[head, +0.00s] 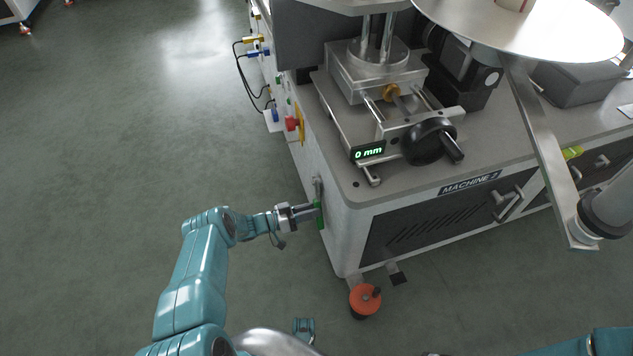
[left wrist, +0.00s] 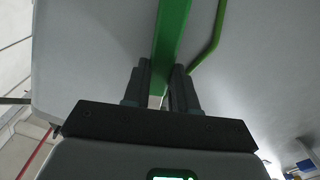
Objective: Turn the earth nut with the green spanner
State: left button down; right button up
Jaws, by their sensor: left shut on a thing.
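My left gripper (head: 311,212) is at the side wall of the machine cabinet, near its front corner. It is shut on the green spanner (head: 320,216), whose handle stands upright along the wall. In the left wrist view the green spanner (left wrist: 173,40) runs up and out of the frame from between the fingers (left wrist: 162,88). A grey metal part (head: 317,187) shows just above the handle in the head view; I cannot tell whether it is the spanner's head. I cannot make out the earth nut.
A thin green cable (left wrist: 212,42) runs beside the spanner in the left wrist view. A red knob (head: 291,124) and plugged cables (head: 243,65) sit farther along the cabinet side (head: 325,235). An orange-topped foot (head: 365,299) stands at the corner. The floor to the left is clear.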

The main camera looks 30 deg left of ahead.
aim_at(317, 222)
pick_arm(q)
jog(key=shift+s+d+r, duration=0.1)
jog(key=shift+s+d+f, duration=0.2)
jog(key=shift+d+f, duration=0.05)
jog(key=shift+f, duration=0.4)
jog(key=shift+s+d+f, duration=0.25)
jog(key=shift+d+f, duration=0.05)
jog(key=shift+f, duration=0.4)
jog(key=shift+s+d+f, duration=0.2)
jog(key=shift+d+f, duration=0.05)
jog(key=shift+f, duration=0.4)
jog(key=s+f, duration=0.1)
jog(key=s+a, duration=0.1)
jog(key=s+f+b, duration=0.1)
jog(key=s, duration=0.1)
jog(key=shift+a+f, duration=0.3)
jog(key=shift+f, duration=0.05)
dwell(0.3)
